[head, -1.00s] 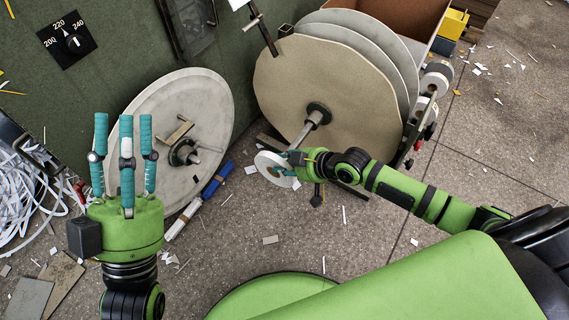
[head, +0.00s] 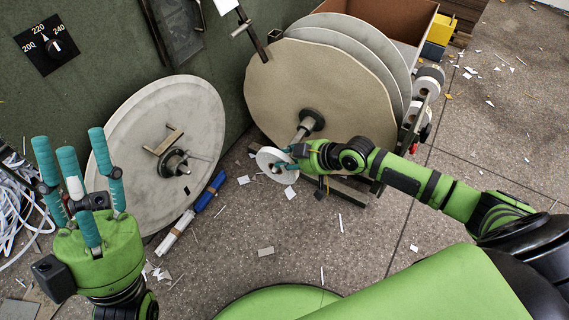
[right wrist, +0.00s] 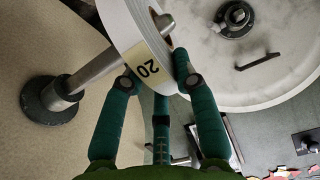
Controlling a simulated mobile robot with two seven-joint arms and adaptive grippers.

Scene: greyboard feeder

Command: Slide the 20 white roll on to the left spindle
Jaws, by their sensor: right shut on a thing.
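The white roll (head: 270,160) has a "20" label, which reads in the right wrist view (right wrist: 147,67). My right gripper (head: 287,160) is shut on its rim, with the teal fingers also in the right wrist view (right wrist: 160,95). A metal spindle (head: 302,132) sticks out from the cream disc (head: 310,85). In the right wrist view the spindle (right wrist: 92,75) runs behind the roll and its tip shows in the roll's hole, so the roll appears around the spindle's outer end, away from the dark hub. My left gripper (head: 80,180) is open and empty, fingers up.
A pale disc (head: 130,140) with a dark hub and handle stands left against the green cabinet (head: 100,85). Small white rolls (head: 425,84) sit on the right side of the stand. A blue-and-white tube (head: 210,192) and paper scraps lie on the floor.

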